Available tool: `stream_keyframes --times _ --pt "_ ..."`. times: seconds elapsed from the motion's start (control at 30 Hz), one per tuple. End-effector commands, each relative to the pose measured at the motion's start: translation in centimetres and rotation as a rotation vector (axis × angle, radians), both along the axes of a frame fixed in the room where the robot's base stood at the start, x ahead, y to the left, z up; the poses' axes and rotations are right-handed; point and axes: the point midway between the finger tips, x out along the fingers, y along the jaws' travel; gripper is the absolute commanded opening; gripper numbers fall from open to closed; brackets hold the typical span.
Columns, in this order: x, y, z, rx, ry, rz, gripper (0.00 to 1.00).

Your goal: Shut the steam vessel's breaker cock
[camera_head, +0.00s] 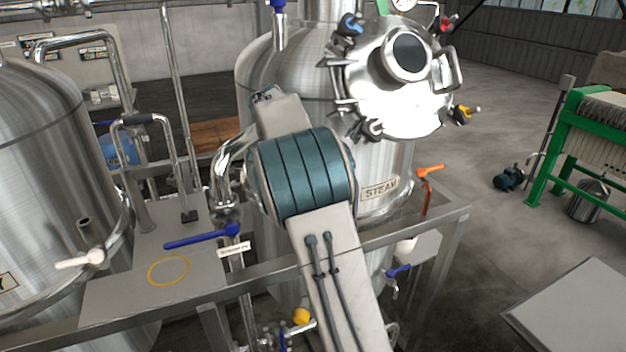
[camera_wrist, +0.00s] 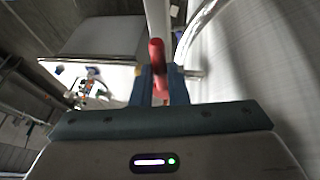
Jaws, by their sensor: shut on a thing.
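The steam vessel (camera_head: 385,160) is a brushed-metal tank with a STEAM plate, at the centre of the head view. In the wrist view, my gripper (camera_wrist: 158,88) has its blue fingers shut around a red lever handle (camera_wrist: 156,52). The handle points away from the gripper, beside a pale upright pipe and a short metal stub. I take it for the cock's lever, but no label shows there. In the head view my arm covers the handle and the fingers.
A blue lever (camera_head: 203,237) with a tag lies over the bench, near a yellow ring (camera_head: 168,270). An orange lever (camera_head: 430,169) stands right of the vessel. Another tank (camera_head: 40,170) is at left. A curved metal pipe (camera_wrist: 196,28) runs close to my fingers.

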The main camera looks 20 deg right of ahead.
Motion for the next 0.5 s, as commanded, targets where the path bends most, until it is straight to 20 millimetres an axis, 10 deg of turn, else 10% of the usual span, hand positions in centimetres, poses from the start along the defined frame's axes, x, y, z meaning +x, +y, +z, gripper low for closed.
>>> stream_keyframes --times 0.13,0.5 --pt "0.06 0.02 0.13 -0.001 -0.004 0.001 0.36" --pt "0.02 -0.06 0.23 0.000 -0.001 -0.001 0.36"
